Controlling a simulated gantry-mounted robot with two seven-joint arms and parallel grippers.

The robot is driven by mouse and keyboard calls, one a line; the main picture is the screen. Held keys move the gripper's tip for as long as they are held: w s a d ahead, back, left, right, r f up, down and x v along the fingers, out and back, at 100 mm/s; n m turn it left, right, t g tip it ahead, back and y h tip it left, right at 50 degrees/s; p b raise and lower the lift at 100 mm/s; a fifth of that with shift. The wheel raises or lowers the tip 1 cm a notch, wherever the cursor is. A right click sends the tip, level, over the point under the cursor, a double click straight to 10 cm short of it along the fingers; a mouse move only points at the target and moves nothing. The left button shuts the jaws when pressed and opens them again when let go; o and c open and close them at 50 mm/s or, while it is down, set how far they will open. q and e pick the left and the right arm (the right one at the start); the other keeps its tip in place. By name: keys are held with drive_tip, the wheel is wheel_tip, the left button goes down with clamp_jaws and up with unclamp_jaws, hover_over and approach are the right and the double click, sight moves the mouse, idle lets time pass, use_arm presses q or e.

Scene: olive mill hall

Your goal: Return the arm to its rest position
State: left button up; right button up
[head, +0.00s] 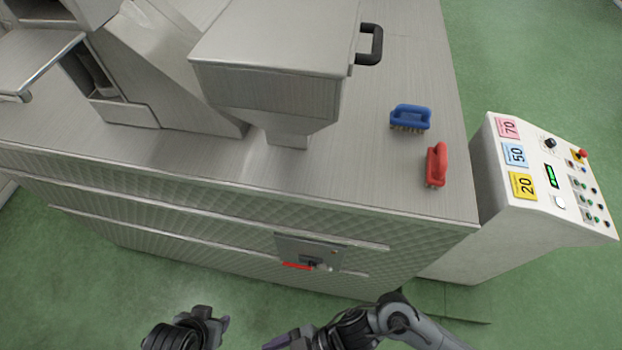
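My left gripper (212,319) shows at the bottom edge, left of the middle, in front of the metal machine and over the green floor. Its finger area is small and dark, and I cannot tell whether it is open or shut. My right arm (400,316) comes in from the lower right and reaches left along the bottom edge. Its gripper end (280,342) is partly cut off by the frame, so its fingers cannot be made out. Both arms are low in the picture, below the machine's top in view. I see no object held in either.
A steel machine (200,165) with a hopper (270,60) fills the middle. A blue brush (410,117) and a red brush (436,163) sit on its right top. A switch box (310,252) is on its front. A control console (545,165) stands right. Green floor is clear lower left.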

drive_tip(key=w+a+r+m+t+y, duration=0.1)
drive_tip(key=w+a+r+m+t, duration=0.1)
drive_tip(key=w+r+m+t, duration=0.35)
drive_tip(key=w+d+f+m+t+h, duration=0.3)
drive_tip(key=w+d+m+t+h, duration=0.3)
drive_tip(key=d, duration=0.3)
drive_tip(key=w+d+f+m+h, duration=0.1)
drive_tip(key=d+m+h, duration=0.5)
drive_tip(key=d, duration=1.4)
drive_tip(key=s+d+f+n+g+b, duration=0.1)
drive_tip(key=s+f+b, duration=0.1)
drive_tip(key=f+b, duration=2.6)
drive_tip(key=s+d+f+n+g+h+b, duration=0.1)
drive_tip(key=f+g+b, duration=0.1)
drive_tip(key=f+b, duration=2.7)
drive_tip(key=shift+s+f+h, duration=0.3)
drive_tip(key=shift+s+f, duration=0.1)
drive_tip(key=shift+f, duration=0.4)
drive_tip(key=shift+g, duration=0.25)
